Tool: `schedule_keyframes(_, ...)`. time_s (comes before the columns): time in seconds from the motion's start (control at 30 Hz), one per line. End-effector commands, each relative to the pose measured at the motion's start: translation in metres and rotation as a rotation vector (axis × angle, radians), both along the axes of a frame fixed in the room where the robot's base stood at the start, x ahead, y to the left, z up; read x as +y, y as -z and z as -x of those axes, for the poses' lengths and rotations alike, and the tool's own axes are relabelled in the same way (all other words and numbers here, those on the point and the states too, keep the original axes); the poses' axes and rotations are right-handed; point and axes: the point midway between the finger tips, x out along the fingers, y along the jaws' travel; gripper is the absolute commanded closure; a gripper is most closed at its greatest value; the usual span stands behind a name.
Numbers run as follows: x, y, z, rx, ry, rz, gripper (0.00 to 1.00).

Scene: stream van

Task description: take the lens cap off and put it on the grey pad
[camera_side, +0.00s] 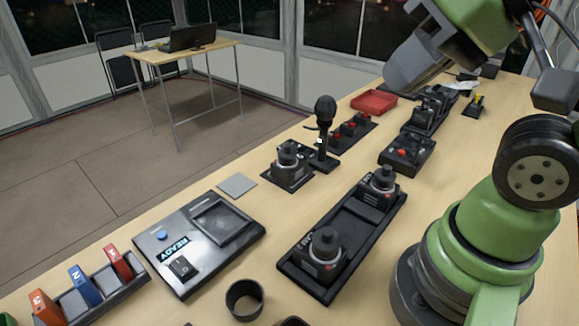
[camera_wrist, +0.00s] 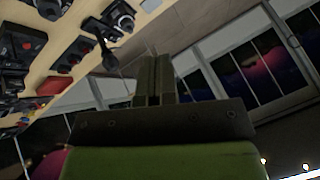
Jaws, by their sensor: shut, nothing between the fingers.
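The grey pad (camera_side: 237,185) lies flat and bare on the bench, behind the black panel. A camera (camera_side: 290,160) stands on a dark base to its right; it also shows at the top of the wrist view (camera_wrist: 118,18). Two more cameras (camera_side: 325,248) (camera_side: 381,181) sit in a long black tray. I cannot tell for certain which one wears the lens cap. My gripper (camera_wrist: 155,60) is shut and empty in the wrist view, its fingers together. In the side view its grey end (camera_side: 412,68) is raised high above the bench's far part, away from pad and cameras.
A microphone (camera_side: 325,120) stands upright beside the nearest camera to the pad. A black panel (camera_side: 200,240) with a READY display, a dark cup (camera_side: 245,300), a red tray (camera_side: 374,102) and a rack of coloured cards (camera_side: 85,290) crowd the bench. Bare wood surrounds the pad.

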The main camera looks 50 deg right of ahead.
Motion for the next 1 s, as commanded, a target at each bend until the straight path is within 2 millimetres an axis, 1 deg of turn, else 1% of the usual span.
schedule_keyframes(0.33, 0.000, 0.000, 0.000, 0.000, 0.000, 0.000, 1.00)
schedule_keyframes(0.37, 0.000, 0.000, 0.000, 0.000, 0.000, 0.000, 0.98)
schedule_keyframes(0.4, 0.000, 0.000, 0.000, 0.000, 0.000, 0.000, 0.89)
schedule_keyframes(0.57, 0.000, 0.000, 0.000, 0.000, 0.000, 0.000, 0.52)
schedule_keyframes(0.87, 0.000, 0.000, -0.001, 0.003, 0.002, 0.001, 0.51)
schedule_keyframes(0.97, -0.003, -0.002, -0.011, 0.024, 0.017, 0.009, 0.51)
schedule_keyframes(1.0, -0.005, -0.002, -0.018, 0.039, 0.027, 0.016, 0.51)
